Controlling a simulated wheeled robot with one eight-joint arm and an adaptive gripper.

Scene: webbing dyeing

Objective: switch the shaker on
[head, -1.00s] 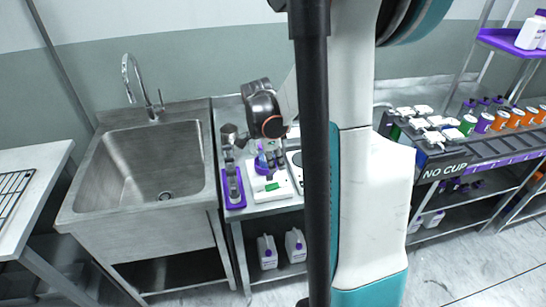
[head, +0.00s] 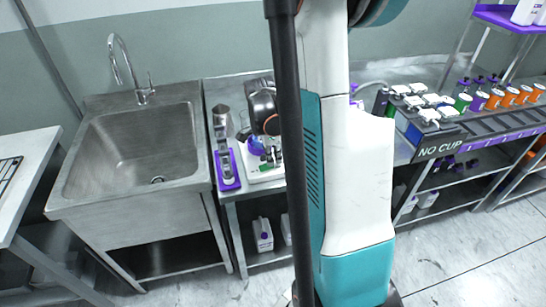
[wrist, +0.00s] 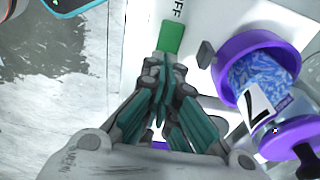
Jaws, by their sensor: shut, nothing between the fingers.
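The shaker (wrist: 140,30) is a white box at the top and middle of the wrist view. It also shows in the head view (head: 256,177), partly behind my arm. A green switch (wrist: 171,37) is on its face beside lettering that reads "FF", the rest cut off. A purple ring clamp (wrist: 245,46) on the right holds a clear jar (wrist: 265,90) with blue-and-white patterned contents and a "7" label. My gripper (wrist: 164,76) is shut and empty, its fingertips just below the green switch in the wrist view. I cannot tell whether they touch it.
A small dark grey block (wrist: 206,54) stands between switch and clamp. In the head view, a grey device on a purple base (head: 228,170) stands left of the shaker, beside the sink (head: 140,145). A "NO CUP" rack (head: 440,147) is on the right.

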